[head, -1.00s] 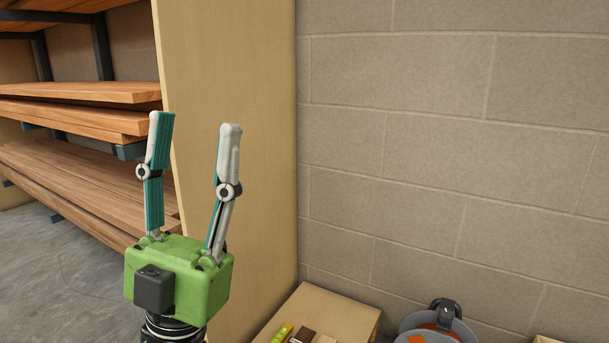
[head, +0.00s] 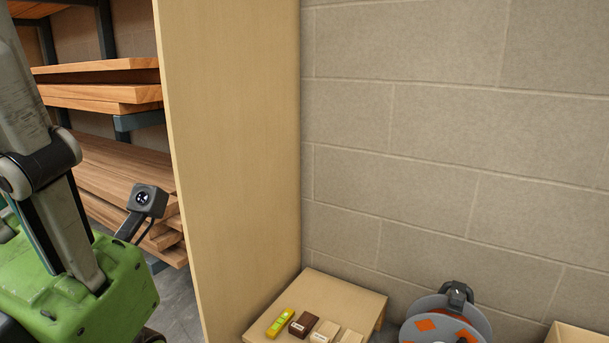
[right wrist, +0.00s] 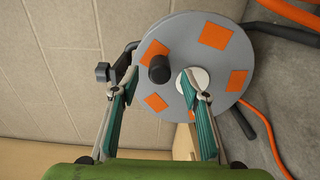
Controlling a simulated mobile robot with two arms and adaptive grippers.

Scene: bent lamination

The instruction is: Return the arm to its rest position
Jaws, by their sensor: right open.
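My left gripper (head: 78,240), green with a grey jointed finger, fills the left edge of the head view, large and close. Its fingertips are cut off by the frame, so its opening cannot be judged. A small dark camera on a stalk (head: 150,199) stands out beside it. My right gripper (right wrist: 160,76) shows only in the right wrist view. Its two teal-padded fingers are apart with nothing held between them. Beyond them is a grey cable reel (right wrist: 185,45) with orange patches and a black knob. I cannot tell whether the fingers touch it.
The reel (head: 476,316) also shows at the head view's lower right. Left of it a low wooden table (head: 345,291) holds a yellow level (head: 280,323) and small blocks. A tall wooden panel (head: 235,150) stands before racks of boards (head: 110,93). A block wall (head: 440,130) closes the back.

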